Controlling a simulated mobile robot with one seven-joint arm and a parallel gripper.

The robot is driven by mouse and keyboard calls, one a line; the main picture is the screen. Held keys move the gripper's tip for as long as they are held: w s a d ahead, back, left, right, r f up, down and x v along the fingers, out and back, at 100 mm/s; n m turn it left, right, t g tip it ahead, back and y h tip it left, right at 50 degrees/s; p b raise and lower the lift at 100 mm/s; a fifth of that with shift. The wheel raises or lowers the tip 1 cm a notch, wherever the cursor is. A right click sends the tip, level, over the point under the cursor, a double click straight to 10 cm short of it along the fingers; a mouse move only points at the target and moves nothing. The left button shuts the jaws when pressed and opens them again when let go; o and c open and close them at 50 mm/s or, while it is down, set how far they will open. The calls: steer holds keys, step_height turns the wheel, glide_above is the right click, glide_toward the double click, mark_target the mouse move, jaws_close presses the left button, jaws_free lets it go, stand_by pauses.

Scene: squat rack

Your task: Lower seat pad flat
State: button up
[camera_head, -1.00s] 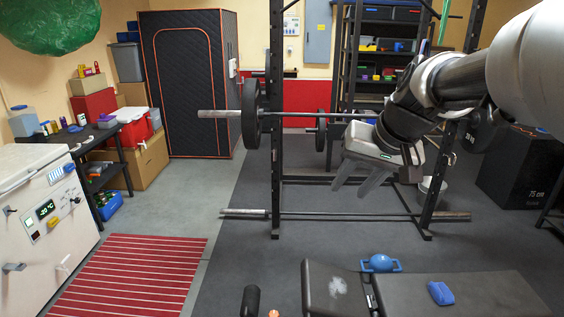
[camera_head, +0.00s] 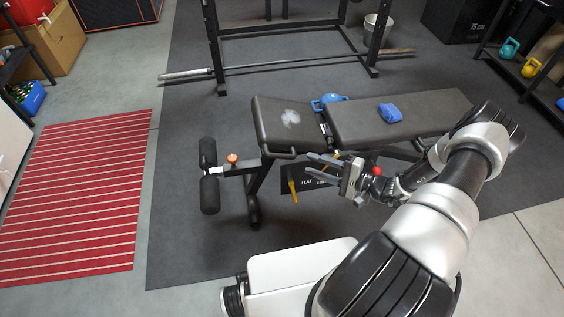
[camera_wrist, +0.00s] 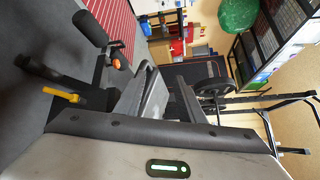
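The bench's seat pad (camera_head: 272,122) is the short dark pad at the left end, with a white chalk smudge on top. It looks slightly tilted against the long back pad (camera_head: 430,118). A looped handle (camera_head: 283,154) sits on its near edge. My gripper (camera_head: 310,164) is open on the near side of the bench, fingers pointing left, just right of the handle. In the wrist view, the handle (camera_wrist: 149,72) and a dark pad edge appear beyond and between the open fingers (camera_wrist: 160,76). I cannot tell whether they touch.
A label plate (camera_head: 310,180) reading "FLAT" and a yellow lever (camera_head: 293,190) are below the seat. Foam rollers (camera_head: 209,190) and an orange knob (camera_head: 232,158) are at the left end. A blue cloth (camera_head: 390,112) lies on the back pad.

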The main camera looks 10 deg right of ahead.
mark_target(282, 158)
step_height(282, 158, down, 9)
steer(key=s+m+t+h+b, duration=0.2)
steer(key=m+t+h, duration=0.1)
steer(key=m+t, duration=0.2)
steer(key=b+x, duration=0.2)
steer(key=x, duration=1.5)
steer(key=shift+w+a+f+b, duration=0.1)
steer(key=shift+w+b, duration=0.05)
steer(key=shift+b, duration=0.25)
jaws_close()
